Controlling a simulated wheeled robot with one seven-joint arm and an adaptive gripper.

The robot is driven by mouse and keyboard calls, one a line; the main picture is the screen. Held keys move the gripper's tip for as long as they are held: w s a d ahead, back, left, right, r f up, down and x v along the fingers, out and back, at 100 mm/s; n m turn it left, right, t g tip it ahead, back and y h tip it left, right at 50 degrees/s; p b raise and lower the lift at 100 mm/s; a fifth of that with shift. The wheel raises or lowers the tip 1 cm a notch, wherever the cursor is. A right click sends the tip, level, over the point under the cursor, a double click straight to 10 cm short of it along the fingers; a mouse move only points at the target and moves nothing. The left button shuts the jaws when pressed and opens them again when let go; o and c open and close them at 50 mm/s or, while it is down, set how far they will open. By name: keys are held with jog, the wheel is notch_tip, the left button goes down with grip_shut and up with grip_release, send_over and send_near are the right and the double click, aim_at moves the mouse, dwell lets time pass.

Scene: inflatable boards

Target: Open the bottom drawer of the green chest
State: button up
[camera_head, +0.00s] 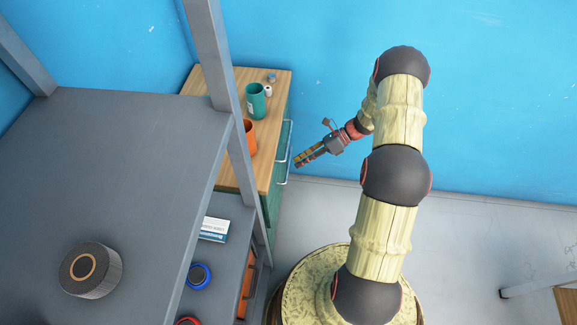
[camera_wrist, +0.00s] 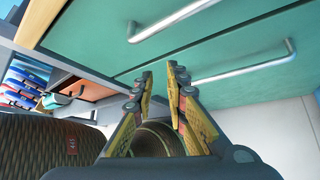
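The green chest (camera_head: 272,195) stands against the blue wall with a wooden top. In the wrist view its green front (camera_wrist: 200,50) fills the upper part. Two silver bar handles show there: an upper one (camera_wrist: 175,18) near the wooden top edge, and a lower one (camera_wrist: 245,65) nearer the floor. The drawers look shut in the wrist view. My gripper (camera_head: 297,161) is just right of the chest front. In the wrist view my gripper (camera_wrist: 160,73) is open and empty, its fingertips apart. The tips are left of the lower handle's bar and not around it.
A green cup (camera_head: 256,101) and an orange cup (camera_head: 249,136) stand on the chest. A grey shelf (camera_head: 130,150) with an upright post (camera_head: 212,50) is at left, bearing a dark round speaker (camera_head: 90,270). Floor right of the chest is clear.

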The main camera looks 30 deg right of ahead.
notch_tip(320, 180, down, 7)
jog(key=w+d+m+t+y, duration=0.1)
jog(key=d+m+t, duration=0.1)
jog(key=m, duration=0.3)
jog(key=m+t+b, duration=0.2)
jog(key=m+t, duration=0.3)
jog(key=m, duration=0.5)
send_near(289, 163)
jog(key=w+a+f, duration=0.2)
jog(key=x, duration=0.4)
jog(key=b+x, duration=0.1)
jog(key=x, duration=0.2)
jog(key=shift+s+a+r, duration=0.1)
jog(key=shift+a+r, duration=0.2)
jog(key=shift+c, duration=0.9)
grip_shut()
